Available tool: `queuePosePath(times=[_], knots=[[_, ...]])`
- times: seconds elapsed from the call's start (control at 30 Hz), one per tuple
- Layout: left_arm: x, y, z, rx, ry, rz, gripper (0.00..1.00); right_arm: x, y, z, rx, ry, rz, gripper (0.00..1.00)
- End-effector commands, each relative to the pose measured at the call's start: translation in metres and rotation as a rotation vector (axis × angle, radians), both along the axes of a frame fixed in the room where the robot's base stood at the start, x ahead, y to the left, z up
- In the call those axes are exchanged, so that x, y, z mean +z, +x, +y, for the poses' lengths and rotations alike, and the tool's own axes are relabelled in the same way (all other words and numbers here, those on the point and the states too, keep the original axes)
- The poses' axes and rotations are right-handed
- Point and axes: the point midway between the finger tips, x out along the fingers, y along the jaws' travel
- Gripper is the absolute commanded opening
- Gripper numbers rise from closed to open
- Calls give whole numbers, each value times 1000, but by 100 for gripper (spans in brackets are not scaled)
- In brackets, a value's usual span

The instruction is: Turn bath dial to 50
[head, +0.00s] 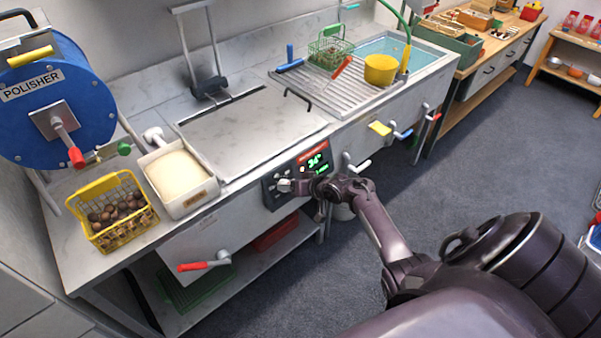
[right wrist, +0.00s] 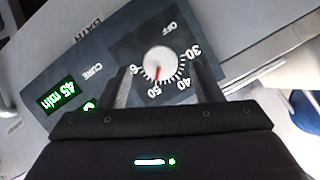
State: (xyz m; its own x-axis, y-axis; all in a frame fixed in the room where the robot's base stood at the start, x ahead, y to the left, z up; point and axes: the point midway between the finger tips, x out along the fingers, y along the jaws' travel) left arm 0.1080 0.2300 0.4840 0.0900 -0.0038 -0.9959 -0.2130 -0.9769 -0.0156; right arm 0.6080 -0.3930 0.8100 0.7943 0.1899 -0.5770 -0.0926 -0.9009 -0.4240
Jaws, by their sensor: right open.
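The bath dial (right wrist: 160,62) is a round white knob on a dark panel (right wrist: 110,72) marked OFF, 30, 40, 50 and a partly hidden 6. Its red pointer aims down at about the 50 mark in the right wrist view. My right gripper (right wrist: 163,68) is open, with one finger on each side of the dial and a gap to both. Whether the fingertips touch the panel I cannot tell. In the head view the gripper reaches the panel (head: 270,193) on the counter front, beside a green-lit display (head: 318,162). My left gripper is not in view.
A lidded bath (head: 250,130) is above the panel. A yellow basket of chestnuts (head: 108,232), a white bin (head: 190,204) and a blue polisher (head: 70,115) stand left. A red-handled lever (head: 193,267) and a lever (head: 357,168) stick out from the front.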

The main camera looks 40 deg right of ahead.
Motion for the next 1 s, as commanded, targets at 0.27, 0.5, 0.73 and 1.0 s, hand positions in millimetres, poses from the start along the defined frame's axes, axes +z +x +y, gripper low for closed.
queuePosePath(times=[0.27, 0.5, 0.73, 1.0], knots=[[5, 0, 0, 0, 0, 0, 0, 24, -34, -8, 0, -1, 0, 59], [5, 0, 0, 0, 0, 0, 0, 33, -46, -11, 0, 0, 2, 59], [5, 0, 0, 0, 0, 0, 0, 33, -47, -11, 0, 1, 2, 59], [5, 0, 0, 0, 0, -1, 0, 33, -47, -11, 0, 1, 2, 59]])
